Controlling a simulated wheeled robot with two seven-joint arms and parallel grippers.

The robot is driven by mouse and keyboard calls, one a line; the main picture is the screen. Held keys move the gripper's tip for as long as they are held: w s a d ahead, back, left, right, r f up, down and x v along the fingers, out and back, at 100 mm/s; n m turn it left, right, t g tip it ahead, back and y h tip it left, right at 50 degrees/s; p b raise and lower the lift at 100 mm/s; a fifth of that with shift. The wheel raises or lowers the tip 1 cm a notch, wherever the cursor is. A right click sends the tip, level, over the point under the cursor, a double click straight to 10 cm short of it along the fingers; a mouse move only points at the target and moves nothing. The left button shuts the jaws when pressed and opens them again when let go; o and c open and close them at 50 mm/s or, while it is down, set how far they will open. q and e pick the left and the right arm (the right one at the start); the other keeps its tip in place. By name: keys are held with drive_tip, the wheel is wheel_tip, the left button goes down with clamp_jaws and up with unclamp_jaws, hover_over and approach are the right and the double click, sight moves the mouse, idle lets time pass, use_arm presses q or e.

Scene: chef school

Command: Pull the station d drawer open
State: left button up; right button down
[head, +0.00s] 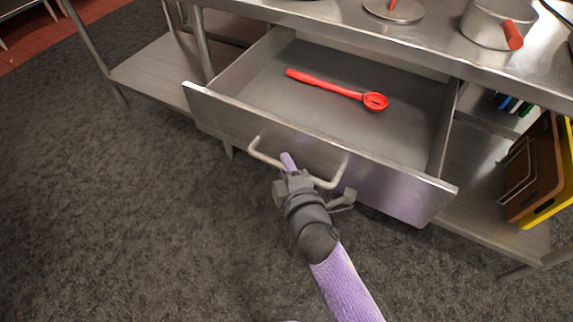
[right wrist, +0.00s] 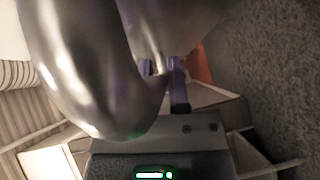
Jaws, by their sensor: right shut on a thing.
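The station d drawer (head: 400,188) stands well out from under the steel counter in the head view. A red slotted spoon (head: 330,86) lies inside it. The drawer's bar handle (head: 265,156) is on its front face. My right gripper (head: 292,168) is at the middle of the handle, shut on it. In the right wrist view the handle (right wrist: 80,70) is large and close, with the purple fingertips (right wrist: 165,80) at its bar. My left gripper is not in view.
A lidded pan (head: 393,10) and a pot (head: 490,25) with a red handle stand on the counter (head: 350,27). Cutting boards (head: 535,172) stand on the lower shelf at right. The dark floor (head: 120,220) in front is clear.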

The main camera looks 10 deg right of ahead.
drive_tip(key=shift+f, duration=0.1)
drive_tip(key=c, duration=0.6)
unclamp_jaws()
drive_tip(key=p+v, duration=0.2)
drive_tip(key=v, duration=0.8)
